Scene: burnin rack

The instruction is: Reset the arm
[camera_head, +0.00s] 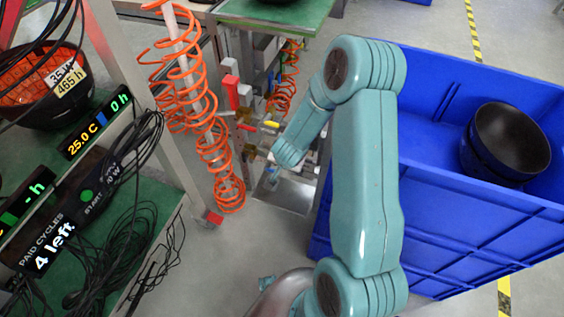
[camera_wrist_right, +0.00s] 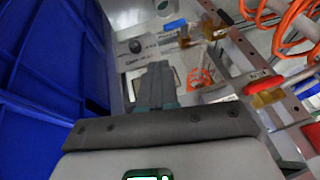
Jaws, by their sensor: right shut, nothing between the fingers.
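My right arm (camera_head: 365,190) is teal and rises through the middle of the head view, then bends over at the elbow. Its forearm points down and to the left, beside the blue crate. The right gripper (camera_head: 271,180) is small and partly hard to make out there, over the floor area between the rack and the crate. In the right wrist view the gripper's fingers (camera_wrist_right: 157,86) are together with nothing between them. My left gripper is not in view.
A blue crate (camera_head: 450,252) at right holds stacked black bowls (camera_head: 510,138). Orange coiled hoses (camera_head: 215,150) hang left of the gripper. A green rack shelf (camera_head: 150,220) with displays, black cables and a dark lamp-like bowl (camera_head: 45,105) stands at left. Red and yellow handles (camera_head: 262,122) are near.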

